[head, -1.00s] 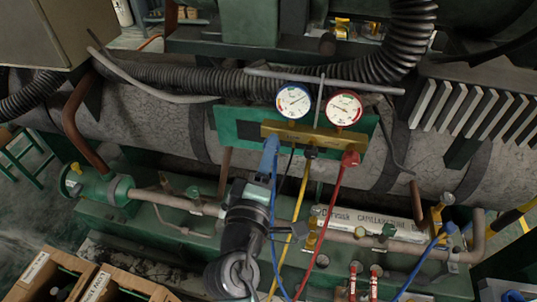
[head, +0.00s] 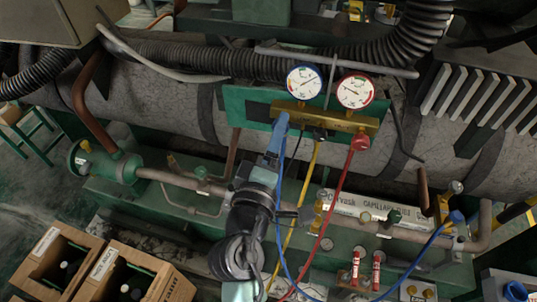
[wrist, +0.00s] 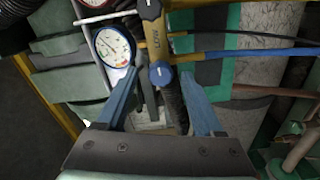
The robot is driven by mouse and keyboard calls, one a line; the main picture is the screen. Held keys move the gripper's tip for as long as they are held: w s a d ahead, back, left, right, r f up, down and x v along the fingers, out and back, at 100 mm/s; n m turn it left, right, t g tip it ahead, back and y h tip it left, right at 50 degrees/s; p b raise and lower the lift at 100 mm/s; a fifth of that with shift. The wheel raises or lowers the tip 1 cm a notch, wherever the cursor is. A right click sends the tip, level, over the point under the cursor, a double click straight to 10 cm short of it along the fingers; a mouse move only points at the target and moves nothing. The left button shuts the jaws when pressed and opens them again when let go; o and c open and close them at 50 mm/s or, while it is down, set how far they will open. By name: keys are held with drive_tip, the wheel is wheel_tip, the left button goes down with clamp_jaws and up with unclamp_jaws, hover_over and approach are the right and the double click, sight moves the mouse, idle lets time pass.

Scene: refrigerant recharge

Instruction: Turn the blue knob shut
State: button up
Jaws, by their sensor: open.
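The blue knob (wrist: 160,74) sits at the end of the brass manifold (wrist: 152,35) in the wrist view, with a pale mark on its face. My gripper (wrist: 159,82) is open, its two blue fingers on either side of the knob with a gap visible on each side. In the head view my gripper (head: 279,136) reaches up to the left end of the manifold (head: 325,115) and hides the blue knob. The red knob (head: 360,142) hangs at the manifold's right end.
Two dial gauges, a blue-rimmed one (head: 306,82) and a red-rimmed one (head: 356,91), stand above the manifold. Yellow (head: 303,190), red (head: 329,215) and blue hoses hang below it, close to my arm. Open cardboard boxes (head: 135,272) stand at lower left.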

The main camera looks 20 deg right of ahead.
drive_tip(key=b+v, duration=0.2)
drive_tip(key=v, duration=1)
drive_tip(key=shift+s+a, duration=0.1)
drive_tip(key=w+a+r+m+t+y+p, duration=0.1)
drive_tip(key=w+r+m+t+y+p, duration=0.15)
drive_tip(key=r, duration=0.95)
drive_tip(key=w+a+r+m+t+y+p, duration=0.15)
drive_tip(key=w+r+m, duration=0.25)
drive_tip(key=r, duration=0.7)
drive_tip(key=s+a+r+m+t+y+p, duration=0.1)
drive_tip(key=s+a+r+t+y+p, duration=0.1)
drive_tip(key=r, duration=1.1)
drive_tip(key=s+a+r+m+t+y+p, duration=0.1)
drive_tip(key=s+a+r+t+y+p, duration=0.1)
drive_tip(key=r, duration=1.1)
drive_tip(key=s+a+t+y, duration=0.1)
drive_tip(key=s+t+y, duration=0.1)
drive_tip(key=s+t, duration=0.1)
drive_tip(key=shift+r+t, duration=0.15)
drive_tip(key=shift+t, duration=0.55)
